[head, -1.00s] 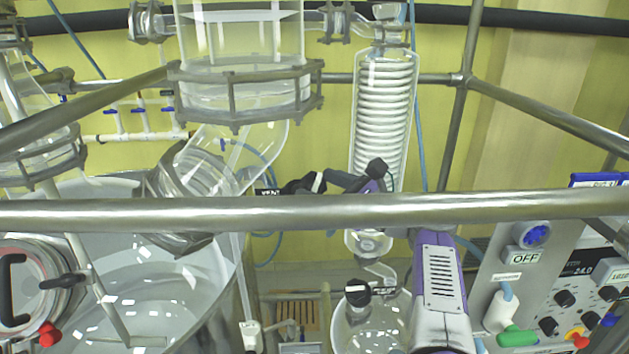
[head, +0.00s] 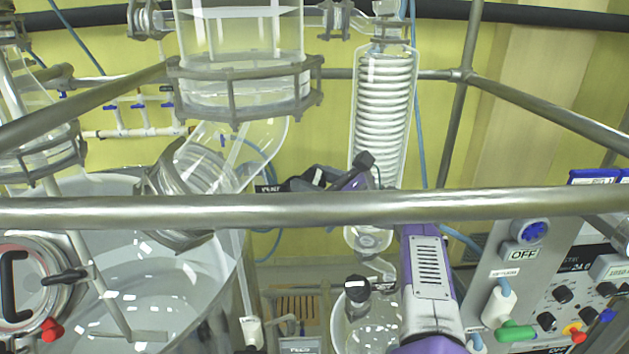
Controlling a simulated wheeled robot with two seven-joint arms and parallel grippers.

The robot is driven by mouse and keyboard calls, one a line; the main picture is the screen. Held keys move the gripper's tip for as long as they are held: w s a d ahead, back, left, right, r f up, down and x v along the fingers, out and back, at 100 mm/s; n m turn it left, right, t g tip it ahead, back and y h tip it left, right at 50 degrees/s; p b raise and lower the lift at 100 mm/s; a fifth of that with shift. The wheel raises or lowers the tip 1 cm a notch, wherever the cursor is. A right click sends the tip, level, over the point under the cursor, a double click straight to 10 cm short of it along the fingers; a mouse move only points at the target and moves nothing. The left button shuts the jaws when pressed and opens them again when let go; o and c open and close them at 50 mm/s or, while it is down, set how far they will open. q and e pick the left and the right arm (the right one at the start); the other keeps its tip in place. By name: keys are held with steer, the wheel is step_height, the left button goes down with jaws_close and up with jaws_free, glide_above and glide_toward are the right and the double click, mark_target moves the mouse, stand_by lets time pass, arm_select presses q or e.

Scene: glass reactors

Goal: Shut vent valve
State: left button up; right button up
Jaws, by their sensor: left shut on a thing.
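The vent valve is at a small label (head: 267,188) left of the coil condenser, just above the near steel rail. Its black handle (head: 318,177) with a white stripe shows only in part, amid my gripper's dark fingers. My left gripper (head: 304,181) reaches in from the right behind the rail and is shut on this handle. The rail and the gripper hide much of the valve body, so the handle's exact angle is hard to tell. My right gripper is not in view.
A steel rail (head: 230,212) crosses the whole view in front of the valve. The glass coil condenser (head: 383,115) stands close right of my gripper. A glass flask with another black valve (head: 357,285) sits below. Control panels (head: 532,270) are at right.

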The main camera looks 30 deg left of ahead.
arm_select(q)
steer(key=shift+f+m+t+h+b, duration=0.15)
steer(key=shift+m+t+h+b, duration=0.15)
steer(key=shift+m+t+b, duration=0.7)
steer(key=shift+f+m+t+h+b, duration=0.15)
steer(key=shift+m+t+h+b, duration=0.15)
steer(key=shift+m+t+b, duration=0.7)
steer(key=m+t+b, duration=0.1)
steer(key=m, duration=0.1)
steer(key=m+t+h+b, duration=0.1)
steer(key=m, duration=0.1)
steer(key=shift+h, duration=0.3)
steer(key=m+t+h, duration=0.1)
steer(key=m, duration=0.1)
steer(key=m+h+b, duration=0.1)
steer(key=shift+a+r+m+t, duration=0.1)
steer(key=shift+m+t, duration=0.3)
steer(key=shift+a+r+m+t+h, duration=0.1)
steer(key=shift+m+t+h, duration=0.2)
steer(key=shift+m+h, duration=0.55)
steer(key=shift+r+m+t+h+p, duration=0.15)
steer(key=shift+m+t+h+p, duration=0.3)
steer(key=shift+m, duration=0.8)
steer(key=m+h+p, duration=0.2)
steer(key=p, duration=0.1)
steer(key=shift+m+p, duration=0.3)
steer(key=shift+m, duration=0.1)
steer(key=shift+m+h+p, duration=0.7)
steer(key=shift+h+p, duration=0.05)
steer(key=shift+h, duration=0.05)
